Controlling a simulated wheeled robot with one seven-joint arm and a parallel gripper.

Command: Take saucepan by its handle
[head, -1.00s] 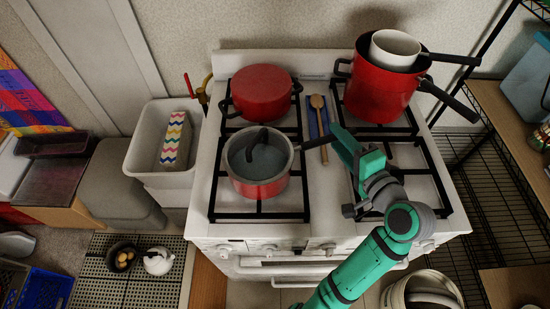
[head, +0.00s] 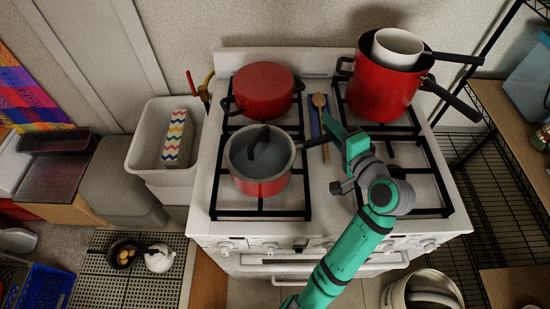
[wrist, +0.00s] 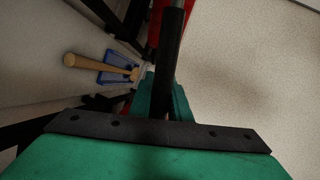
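The saucepan (head: 262,187) is red with a glass lid and stands on the front left burner. Its dark handle (head: 315,143) points right across the middle of the stove top. My gripper (head: 335,133) is at the outer end of this handle, over the stove. In the wrist view, a dark bar that looks like a handle (wrist: 172,55) runs down to my teal gripper (wrist: 165,108). I cannot tell whether the fingers are apart or touching it.
A wooden spoon (head: 319,105) lies on a blue rest just behind the handle.

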